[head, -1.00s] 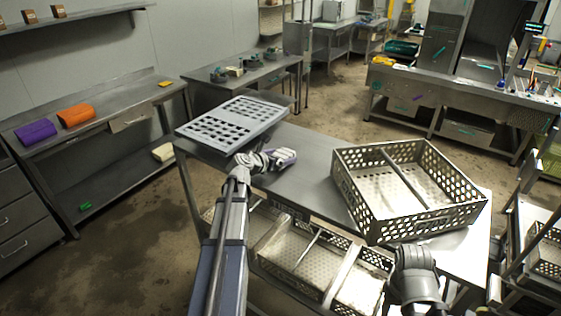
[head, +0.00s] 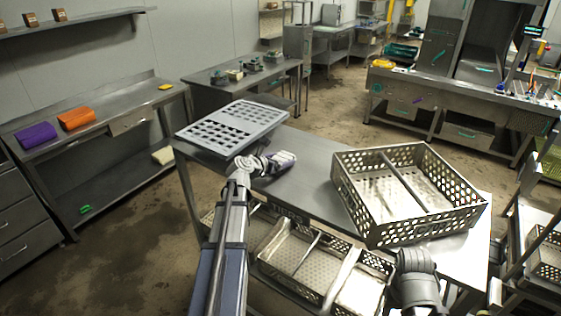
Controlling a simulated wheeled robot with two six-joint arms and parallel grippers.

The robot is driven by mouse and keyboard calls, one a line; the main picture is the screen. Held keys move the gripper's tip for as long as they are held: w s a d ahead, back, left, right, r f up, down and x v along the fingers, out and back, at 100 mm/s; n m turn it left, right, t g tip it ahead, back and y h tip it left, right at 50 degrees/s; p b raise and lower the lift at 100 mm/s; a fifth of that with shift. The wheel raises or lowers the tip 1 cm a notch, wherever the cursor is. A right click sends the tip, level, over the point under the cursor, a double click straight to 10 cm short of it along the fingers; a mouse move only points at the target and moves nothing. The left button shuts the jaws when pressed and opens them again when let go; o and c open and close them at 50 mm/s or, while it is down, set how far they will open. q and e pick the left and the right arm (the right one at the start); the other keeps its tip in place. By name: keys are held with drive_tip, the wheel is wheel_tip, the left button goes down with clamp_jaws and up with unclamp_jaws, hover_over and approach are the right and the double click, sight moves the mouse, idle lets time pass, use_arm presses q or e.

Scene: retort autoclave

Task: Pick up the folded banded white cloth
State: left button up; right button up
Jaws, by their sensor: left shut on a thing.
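My left gripper (head: 273,163) is over the near left part of the steel table (head: 307,160), just right of the grey slotted tray. It is shut on a small pale bundle with darker bands, the folded banded white cloth (head: 285,160). The fingers partly hide the cloth, and I cannot tell whether it touches the tabletop. Part of my right arm shows at the bottom right, but its gripper is not in view.
A grey slotted tray (head: 236,125) lies at the table's left end. A perforated steel basket (head: 400,222) stands at its right end, with more baskets (head: 300,268) on the shelf below. A side bench (head: 95,128) holds purple (head: 36,136) and orange (head: 76,119) bundles.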

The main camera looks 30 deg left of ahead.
sight(281, 158)
use_arm(q)
drive_tip(key=shift+r+p, duration=0.55)
drive_tip(key=shift+r, duration=0.1)
wheel_tip(281, 158, up, 3)
drive_tip(key=p, duration=0.3)
drive_tip(key=shift+f, duration=0.1)
drive_tip(key=s+a, duration=0.1)
drive_tip(key=s, duration=1.7)
drive_tip(key=shift+a+f+b, duration=0.25)
drive_tip(key=shift+f+b, duration=0.1)
drive_tip(key=shift+b, duration=0.1)
